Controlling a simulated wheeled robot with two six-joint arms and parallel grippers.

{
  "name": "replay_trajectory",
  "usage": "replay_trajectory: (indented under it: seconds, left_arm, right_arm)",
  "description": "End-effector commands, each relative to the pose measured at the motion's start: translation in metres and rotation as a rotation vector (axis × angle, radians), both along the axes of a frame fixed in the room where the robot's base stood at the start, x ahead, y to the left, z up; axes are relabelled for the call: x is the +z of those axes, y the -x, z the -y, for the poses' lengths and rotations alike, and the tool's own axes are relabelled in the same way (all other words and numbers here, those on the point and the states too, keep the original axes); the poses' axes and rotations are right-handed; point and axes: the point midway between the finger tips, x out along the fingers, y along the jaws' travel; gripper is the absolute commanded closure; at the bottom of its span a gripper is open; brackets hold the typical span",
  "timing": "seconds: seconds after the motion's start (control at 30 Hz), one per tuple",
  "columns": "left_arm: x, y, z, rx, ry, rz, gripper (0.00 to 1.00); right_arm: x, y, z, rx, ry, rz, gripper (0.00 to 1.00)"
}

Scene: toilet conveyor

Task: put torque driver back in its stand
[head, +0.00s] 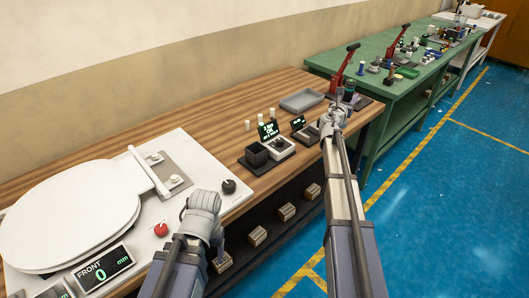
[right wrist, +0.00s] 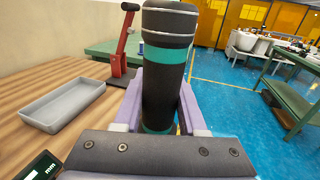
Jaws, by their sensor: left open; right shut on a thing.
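The torque driver is a black cylinder with teal bands and silver rings (right wrist: 167,60), upright in the right wrist view. It also shows as a dark upright shape in the head view (head: 349,90). My right gripper (right wrist: 160,115) is shut on it, with a purple finger on each side, above the right end of the wooden bench. My left gripper (head: 218,250) is open, low at the bench's front edge, far from the driver. A black open-topped box (head: 256,156) stands on the bench; I cannot tell whether it is the driver's stand.
A grey tray (head: 301,101) lies at the back of the bench. A red lever press (head: 342,70) stands near its right end. Display units (head: 269,130) stand mid-bench. A toilet seat (head: 70,210) lies at left. A green table (head: 400,60) adjoins at the right.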

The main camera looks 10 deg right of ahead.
Motion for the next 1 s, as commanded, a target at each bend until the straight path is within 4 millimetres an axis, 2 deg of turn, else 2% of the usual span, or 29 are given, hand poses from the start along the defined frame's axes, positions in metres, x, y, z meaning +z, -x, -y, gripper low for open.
replay_trajectory:
  seconds: [0.27,0.37,0.43,0.57,0.77,1.0]
  left_arm:
    - [0.000,0.000,0.000,0.000,0.000,0.000,0.32]
    - [0.003,0.000,0.000,0.000,0.000,0.000,0.32]
    - [0.006,0.000,0.000,0.000,0.000,0.000,0.32]
    - [0.014,0.000,0.000,0.000,0.000,0.000,0.32]
    - [0.029,0.000,0.000,0.000,0.000,0.000,0.32]
    - [0.046,0.000,0.000,0.000,0.000,0.000,0.32]
  right_arm:
    - [0.001,0.000,-0.001,0.001,0.001,-0.001,1.00]
    - [0.003,0.000,-0.010,0.013,0.001,-0.001,1.00]
    - [0.006,-0.001,-0.025,0.032,0.001,-0.001,1.00]
    - [0.014,-0.001,-0.071,0.091,0.001,-0.001,1.00]
    - [0.029,0.004,-0.158,0.208,0.000,-0.001,1.00]
    - [0.046,0.022,-0.260,0.352,0.000,-0.002,1.00]
